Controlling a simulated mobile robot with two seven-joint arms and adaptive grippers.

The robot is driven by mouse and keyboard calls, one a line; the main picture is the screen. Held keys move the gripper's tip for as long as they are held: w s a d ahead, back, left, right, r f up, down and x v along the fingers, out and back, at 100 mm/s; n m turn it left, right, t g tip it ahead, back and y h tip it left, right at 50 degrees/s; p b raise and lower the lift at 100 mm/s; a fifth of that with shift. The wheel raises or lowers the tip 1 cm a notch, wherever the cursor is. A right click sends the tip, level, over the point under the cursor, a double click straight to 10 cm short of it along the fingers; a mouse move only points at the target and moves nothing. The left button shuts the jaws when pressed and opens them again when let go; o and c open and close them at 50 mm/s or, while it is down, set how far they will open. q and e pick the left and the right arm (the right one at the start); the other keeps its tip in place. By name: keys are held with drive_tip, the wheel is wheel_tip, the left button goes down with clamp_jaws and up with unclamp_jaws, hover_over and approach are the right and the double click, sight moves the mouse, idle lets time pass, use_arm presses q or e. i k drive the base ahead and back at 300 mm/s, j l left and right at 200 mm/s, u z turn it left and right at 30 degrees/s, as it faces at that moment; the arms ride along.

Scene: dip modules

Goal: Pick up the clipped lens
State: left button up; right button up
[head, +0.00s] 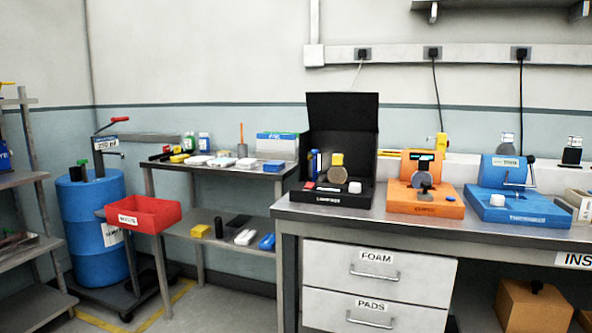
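A round grey-brown disc with a yellow clip on its top edge, which looks like the clipped lens (338,174), stands upright in the open black box (345,198) on the workbench. The box has its tall lid raised behind it. A white round knob or cap (355,187) is just right of the disc, and dark blue cylinders (315,163) stand to its left. Neither of my grippers shows in the head view.
An orange machine (426,203) and a blue machine (518,209) stand right of the box on the bench (390,219). A lower side table (225,172) holds small items at left. A red bin (143,214) and a blue drum (92,215) stand further left.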

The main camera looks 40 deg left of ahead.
sight(338, 174)
drive_tip(key=u, duration=1)
drive_tip(key=i+l, duration=0.1)
drive_tip(key=i, duration=0.5)
drive_tip(key=i+l+u, duration=0.1)
drive_tip(key=i, duration=0.55)
drive_tip(key=i+l, duration=0.1)
drive_tip(key=i, duration=0.5)
drive_tip(key=u, duration=0.05)
